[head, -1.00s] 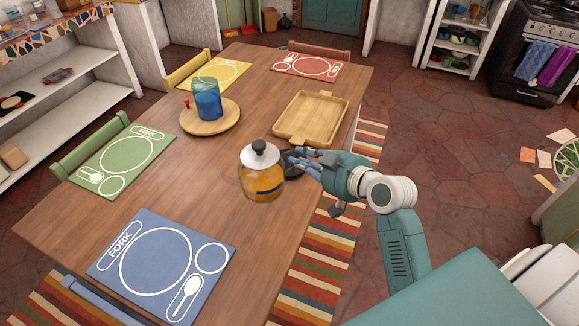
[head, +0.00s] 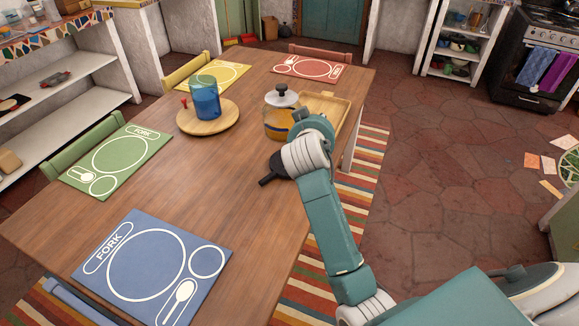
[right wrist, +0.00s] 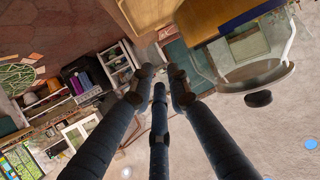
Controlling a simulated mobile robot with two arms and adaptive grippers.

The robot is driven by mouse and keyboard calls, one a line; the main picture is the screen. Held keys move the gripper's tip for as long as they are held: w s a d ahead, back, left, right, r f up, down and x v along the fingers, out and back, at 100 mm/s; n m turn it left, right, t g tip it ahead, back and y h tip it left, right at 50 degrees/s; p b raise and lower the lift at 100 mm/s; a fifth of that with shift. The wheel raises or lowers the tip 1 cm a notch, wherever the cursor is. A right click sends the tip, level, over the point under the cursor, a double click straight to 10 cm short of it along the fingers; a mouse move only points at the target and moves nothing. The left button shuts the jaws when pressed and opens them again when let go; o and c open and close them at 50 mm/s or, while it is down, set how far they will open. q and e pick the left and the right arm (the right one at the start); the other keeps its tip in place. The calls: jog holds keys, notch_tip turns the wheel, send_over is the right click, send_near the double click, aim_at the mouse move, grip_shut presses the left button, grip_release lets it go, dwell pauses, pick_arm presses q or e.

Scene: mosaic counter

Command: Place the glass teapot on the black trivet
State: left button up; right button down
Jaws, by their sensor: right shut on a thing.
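The glass teapot (head: 275,121), with a white lid, black knob and amber contents, is upright by the near-left side of the wooden tray. It also shows upside down at the upper right of the right wrist view (right wrist: 245,50). My right gripper (head: 302,116) is shut on the teapot from its right side; its fingers (right wrist: 160,85) show close together in the wrist view, and my wrist hides the grip in the head view. I cannot tell whether the teapot's base touches anything. The black trivet (head: 271,169) lies on the table nearer me, partly covered by my right arm. My left gripper is out of view.
A wooden tray (head: 338,101) sits right behind the teapot. A round wooden board (head: 221,127) with a blue pitcher (head: 206,98) is to its left. Blue (head: 150,262), green (head: 118,160), yellow and red placemats lie along the table edges. The table's middle is bare.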

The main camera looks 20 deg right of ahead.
jog(key=r, duration=0.1)
jog(key=r+m+g+h+b, duration=0.1)
jog(key=w+r+m, duration=0.1)
jog(key=r, duration=0.1)
jog(key=shift+d+r+g+h, duration=0.1)
jog(key=shift+d+g+h, duration=0.2)
jog(key=shift+d+h, duration=0.1)
jog(key=shift+m, duration=0.4)
notch_tip(320, 180, down, 18)
jog(key=shift+f+p, duration=0.25)
jog(key=shift+p, duration=0.1)
jog(key=c, duration=1.9)
grip_release()
jog(key=shift+s+f+g, duration=0.2)
jog(key=shift+f+g, duration=0.05)
jog(key=shift+g, duration=0.05)
jog(key=shift+c, duration=0.2)
jog(key=shift+o, duration=1.4)
jog(key=b+v, duration=0.1)
jog(key=v, duration=1.1)
jog(key=shift+a+f, duration=0.1)
